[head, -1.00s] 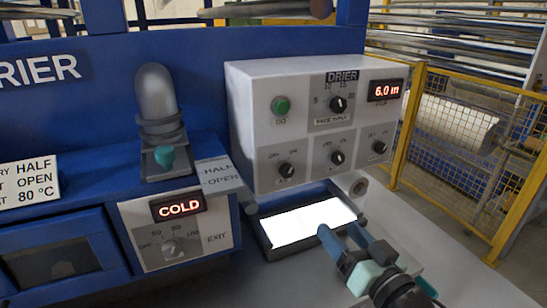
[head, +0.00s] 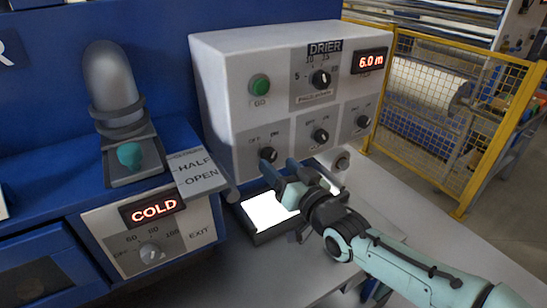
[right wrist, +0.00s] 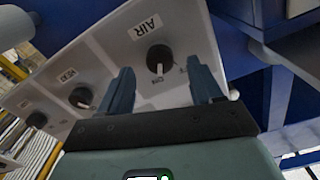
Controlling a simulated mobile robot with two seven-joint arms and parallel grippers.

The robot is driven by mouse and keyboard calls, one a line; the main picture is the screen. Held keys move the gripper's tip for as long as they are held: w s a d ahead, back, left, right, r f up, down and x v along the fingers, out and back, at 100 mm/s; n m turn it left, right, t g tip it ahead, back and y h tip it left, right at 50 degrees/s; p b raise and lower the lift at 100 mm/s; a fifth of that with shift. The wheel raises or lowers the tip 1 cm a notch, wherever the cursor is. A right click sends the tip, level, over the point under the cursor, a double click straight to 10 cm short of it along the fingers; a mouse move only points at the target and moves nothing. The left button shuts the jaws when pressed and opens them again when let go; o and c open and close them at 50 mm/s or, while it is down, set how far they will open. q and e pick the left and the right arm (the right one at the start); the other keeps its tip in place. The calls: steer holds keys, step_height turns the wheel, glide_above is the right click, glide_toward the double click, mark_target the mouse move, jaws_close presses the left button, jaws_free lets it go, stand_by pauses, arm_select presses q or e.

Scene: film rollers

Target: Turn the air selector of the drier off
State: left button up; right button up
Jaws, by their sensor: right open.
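The air selector (head: 268,154) is a black knob on the lower left of the drier's white control box (head: 218,120). In the right wrist view the knob (right wrist: 160,57), beside the label AIR, has its white pointer toward the ON mark. My right gripper (head: 287,173) is just in front of and slightly below right of the knob in the head view. In the right wrist view its two blue fingers (right wrist: 160,80) are open and apart, with the knob showing between and beyond them. They hold nothing. My left gripper is out of view.
Two more selector knobs (head: 320,136) (head: 363,122) stand right of the air selector. Above are a pace knob (head: 321,79), a green button (head: 260,87) and a 6.0 m display (head: 371,61). A lit screen (head: 268,212) lies below my gripper. A yellow fence (head: 440,125) stands right.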

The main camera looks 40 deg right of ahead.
mark_target(272, 159)
steer(key=shift+w+d, duration=0.2)
steer(key=shift+w, duration=1.55)
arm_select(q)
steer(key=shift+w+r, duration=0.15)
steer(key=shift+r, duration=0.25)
